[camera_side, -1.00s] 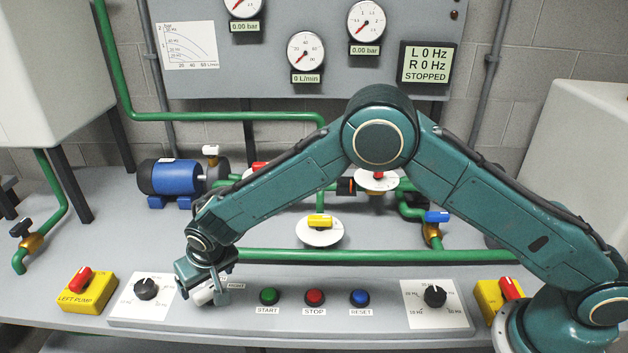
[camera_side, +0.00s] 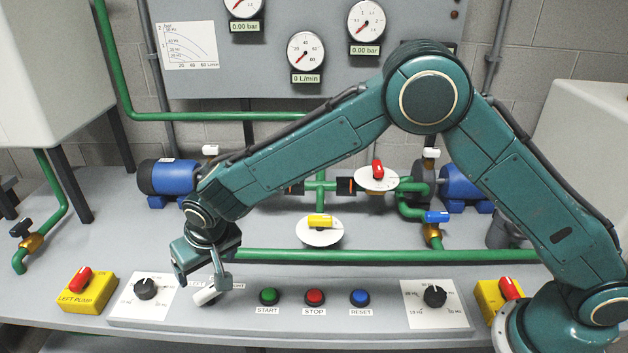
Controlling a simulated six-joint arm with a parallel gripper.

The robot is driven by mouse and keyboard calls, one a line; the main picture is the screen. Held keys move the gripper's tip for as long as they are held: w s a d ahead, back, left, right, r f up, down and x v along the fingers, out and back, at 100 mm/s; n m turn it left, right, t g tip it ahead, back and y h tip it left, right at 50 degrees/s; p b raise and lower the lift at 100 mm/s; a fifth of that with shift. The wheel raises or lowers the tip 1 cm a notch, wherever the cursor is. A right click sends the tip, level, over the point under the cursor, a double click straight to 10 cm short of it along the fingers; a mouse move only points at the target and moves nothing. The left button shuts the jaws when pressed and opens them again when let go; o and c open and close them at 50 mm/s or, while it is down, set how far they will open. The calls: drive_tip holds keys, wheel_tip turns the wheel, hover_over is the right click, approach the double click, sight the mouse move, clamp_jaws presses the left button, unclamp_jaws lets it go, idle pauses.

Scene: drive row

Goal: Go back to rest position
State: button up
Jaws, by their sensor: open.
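My gripper (camera_side: 203,279) is at the left part of the front control panel (camera_side: 270,331), with its jaws apart. It is just above a white selector lever (camera_side: 205,296), and one finger overlaps the lever's right end in the picture. I cannot tell whether they touch. The lever stays on the panel and nothing is held. The arm reaches from the right side with its elbow raised high.
Left of the gripper are a black knob (camera_side: 145,289) and the yellow LEFT PUMP box (camera_side: 86,293). Green (camera_side: 269,296), red (camera_side: 314,297) and blue (camera_side: 360,297) buttons are to its right. A green pipe (camera_side: 380,256) runs behind. Yellow-handled (camera_side: 320,221) and red-handled (camera_side: 377,171) valves stand farther back.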

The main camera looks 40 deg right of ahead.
drive_tip(key=shift+r, duration=0.1)
drive_tip(key=s+d+r, duration=0.5)
drive_tip(key=d+r, duration=0.5)
drive_tip(key=s+d+r, duration=0.6)
drive_tip(key=d+r, duration=0.4)
drive_tip(key=s+d, duration=0.5)
drive_tip(key=s, duration=0.6)
drive_tip(key=s+d+r+t, duration=0.1)
drive_tip(key=s+d, duration=0.4)
drive_tip(key=s, duration=0.6)
drive_tip(key=shift+s+d, duration=0.25)
drive_tip(key=shift+s, duration=0.05)
